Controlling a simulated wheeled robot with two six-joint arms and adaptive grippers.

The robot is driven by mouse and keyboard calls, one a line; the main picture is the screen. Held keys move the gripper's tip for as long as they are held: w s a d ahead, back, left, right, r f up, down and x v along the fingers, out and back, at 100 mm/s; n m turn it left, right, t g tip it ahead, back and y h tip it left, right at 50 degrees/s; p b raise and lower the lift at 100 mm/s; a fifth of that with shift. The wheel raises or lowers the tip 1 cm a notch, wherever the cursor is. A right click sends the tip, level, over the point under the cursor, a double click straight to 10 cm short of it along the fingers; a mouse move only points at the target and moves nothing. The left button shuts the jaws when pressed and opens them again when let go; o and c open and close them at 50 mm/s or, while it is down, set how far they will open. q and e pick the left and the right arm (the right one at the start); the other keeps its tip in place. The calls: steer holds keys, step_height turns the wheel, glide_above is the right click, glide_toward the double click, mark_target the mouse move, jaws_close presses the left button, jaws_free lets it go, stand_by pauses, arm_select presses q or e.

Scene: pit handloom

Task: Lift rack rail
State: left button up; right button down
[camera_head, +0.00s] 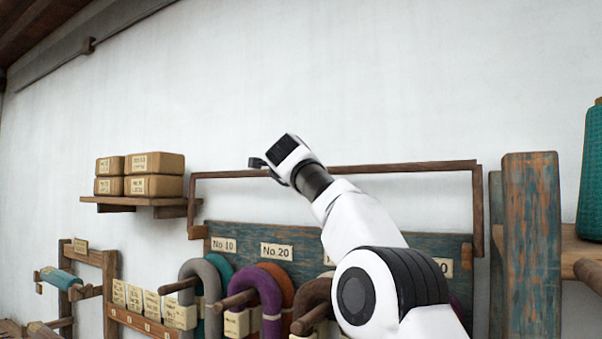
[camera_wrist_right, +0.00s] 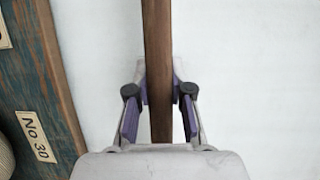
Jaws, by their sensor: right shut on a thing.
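The rack rail (camera_head: 400,167) is a thin brown bar with a short leg down at each end, spanning above the blue-green rack board (camera_head: 305,238) in front of the white wall. My right gripper (camera_head: 262,166) is at the bar, left of its middle. In the right wrist view, the rail (camera_wrist_right: 157,50) runs between the two purple-padded fingers of the right gripper (camera_wrist_right: 158,105), which is shut on it. My right arm hides part of the board and its labels. My left gripper is not in view.
Stacked boxes (camera_head: 154,162) sit on a shelf at left. A worn wooden post (camera_head: 532,245) and a teal cone (camera_head: 592,175) stand at right. The wall above the rail is clear.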

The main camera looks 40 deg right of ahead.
steer(key=shift+d+f, duration=0.1)
steer(key=shift+f, duration=0.25)
steer(key=c, duration=1.1)
jaws_free()
steer(key=shift+o, duration=0.4)
steer(key=shift+w+d, duration=0.1)
steer(key=shift+d, duration=0.2)
